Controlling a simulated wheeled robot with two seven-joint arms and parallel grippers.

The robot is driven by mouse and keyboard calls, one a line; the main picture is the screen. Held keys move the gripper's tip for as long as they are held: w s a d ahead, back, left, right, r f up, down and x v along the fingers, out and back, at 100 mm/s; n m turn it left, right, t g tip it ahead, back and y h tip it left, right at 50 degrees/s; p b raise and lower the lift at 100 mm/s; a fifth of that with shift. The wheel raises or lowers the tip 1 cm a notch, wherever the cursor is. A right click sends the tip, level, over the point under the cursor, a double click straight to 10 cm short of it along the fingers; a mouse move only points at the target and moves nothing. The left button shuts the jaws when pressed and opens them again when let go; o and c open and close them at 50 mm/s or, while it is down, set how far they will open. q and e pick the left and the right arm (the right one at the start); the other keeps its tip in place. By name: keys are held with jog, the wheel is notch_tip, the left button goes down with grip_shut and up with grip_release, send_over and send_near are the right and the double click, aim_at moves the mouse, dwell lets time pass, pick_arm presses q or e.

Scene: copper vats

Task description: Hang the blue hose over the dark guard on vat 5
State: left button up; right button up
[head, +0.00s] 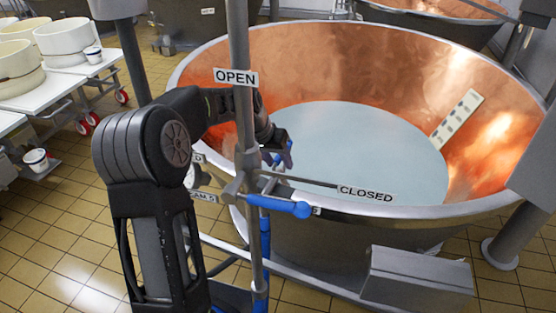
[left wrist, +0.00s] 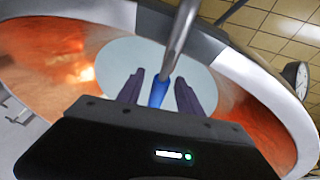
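A large copper-lined vat (head: 300,70) with pale liquid fills the right of the head view. A blue hose (head: 265,238) hangs down beside the upright grey pipe (head: 240,110); a blue-sleeved bar (head: 280,205) sticks out to its right. My left gripper (head: 280,155) is behind the pipe, over the vat's near rim, beside a small blue piece. In the left wrist view my left gripper (left wrist: 160,92) has its fingers apart, with a blue piece (left wrist: 158,93) on a metal rod between or beyond them; contact is unclear. I cannot single out the dark guard. My right gripper is not in view.
OPEN (head: 236,77) and CLOSED (head: 366,194) labels are by the pipe; a dark bar (head: 300,179) runs toward CLOSED. A grey box (head: 417,275) sits below the rim. White tubs (head: 68,40) stand on a trolley at left. Tiled floor is free at lower left.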

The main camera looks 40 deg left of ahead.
pick_arm(q)
jog(key=v, duration=0.7)
jog(key=shift+s+r, duration=0.2)
jog(key=shift+r, duration=0.15)
jog(key=shift+a, duration=0.1)
dwell(0.4)
